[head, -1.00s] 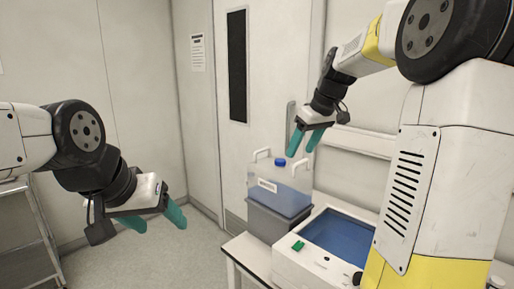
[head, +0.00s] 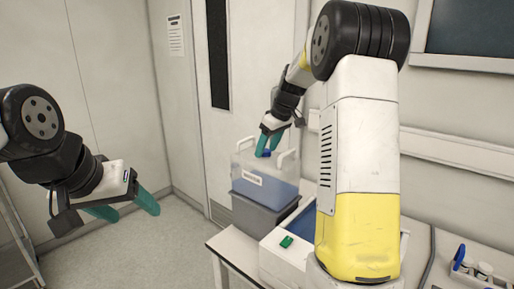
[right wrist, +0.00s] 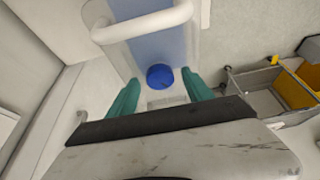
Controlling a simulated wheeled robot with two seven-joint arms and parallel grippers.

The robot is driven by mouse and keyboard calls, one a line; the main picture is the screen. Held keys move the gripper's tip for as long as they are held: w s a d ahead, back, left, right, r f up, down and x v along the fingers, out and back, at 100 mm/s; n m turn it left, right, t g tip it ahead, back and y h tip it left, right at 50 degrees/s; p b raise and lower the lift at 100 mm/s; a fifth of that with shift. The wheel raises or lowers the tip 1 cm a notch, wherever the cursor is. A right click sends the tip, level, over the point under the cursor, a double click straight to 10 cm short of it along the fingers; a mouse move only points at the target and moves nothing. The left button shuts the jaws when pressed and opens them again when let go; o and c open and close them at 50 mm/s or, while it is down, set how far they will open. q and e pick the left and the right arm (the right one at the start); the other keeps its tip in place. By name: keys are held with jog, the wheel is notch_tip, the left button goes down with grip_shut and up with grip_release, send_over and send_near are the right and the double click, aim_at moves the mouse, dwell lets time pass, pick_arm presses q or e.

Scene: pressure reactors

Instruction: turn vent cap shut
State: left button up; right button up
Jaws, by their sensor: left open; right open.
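The vent cap looks to be the blue cap (head: 264,154) on top of a clear jug (head: 265,188) holding blue liquid. The cap also shows in the right wrist view (right wrist: 160,76). My right gripper (head: 267,149) is open, pointing down over the jug. Its teal fingers stand on either side of the cap; in the right wrist view the cap lies between and slightly beyond the fingertips (right wrist: 160,88). I cannot tell whether either finger touches it. My left gripper (head: 135,211) is open and empty at the left, away from the jug, over the floor.

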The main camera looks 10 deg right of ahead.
grip_shut()
jog(key=shift+m, duration=0.4)
jog(key=m, duration=0.1)
jog(key=m+h, duration=0.1)
jog(key=m, duration=0.1)
jog(key=m+t+h, duration=0.1)
jog(key=shift+s+a+m, duration=0.1)
jog(key=shift+a+m, duration=0.2)
jog(key=m+h, duration=0.1)
jog(key=m, duration=0.2)
jog(key=m+h, duration=0.1)
jog(key=m, duration=0.2)
jog(key=shift+a+h, duration=0.2)
jog(key=shift+h, duration=0.1)
jog(key=m, duration=0.2)
jog(key=m+g+h, duration=0.1)
jog(key=m, duration=0.1)
jog(key=m+h, duration=0.1)
jog(key=m, duration=0.1)
jog(key=shift+w+a+m+g, duration=0.2)
jog(key=shift+w+m+g, duration=0.1)
jog(key=shift+m, duration=0.1)
jog(key=m+g, duration=0.1)
jog(key=m, duration=0.3)
jog(key=shift+m+g+h, duration=0.3)
jog(key=shift+m+g, duration=0.1)
